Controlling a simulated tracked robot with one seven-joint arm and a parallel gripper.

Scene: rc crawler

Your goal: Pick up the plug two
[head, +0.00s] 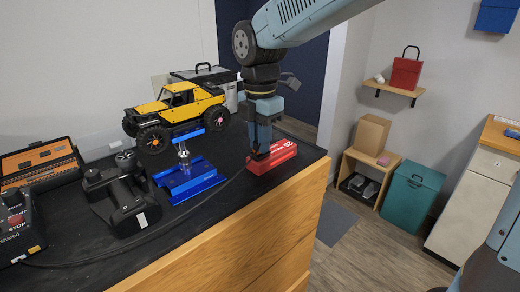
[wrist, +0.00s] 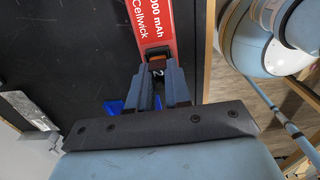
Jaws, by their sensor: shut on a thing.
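My gripper (head: 257,150) points down at the left end of the red battery in the head view. In the wrist view its two fingers (wrist: 159,80) are closed on plug two (wrist: 157,72), a small dark plug marked "2". An orange part shows at the plug's end, against the end of the red battery (wrist: 153,22). I cannot tell whether the plug is seated in the battery. The battery (head: 278,157) lies on the black worktop, and the fingers hide the plug in the head view.
A yellow toy crawler (head: 178,105) sits on a blue stand (head: 188,180) left of my gripper. A black transmitter (head: 122,195) and a black box with a red stop button (head: 18,225) are further left. The worktop's wooden edge (head: 240,235) is close in front.

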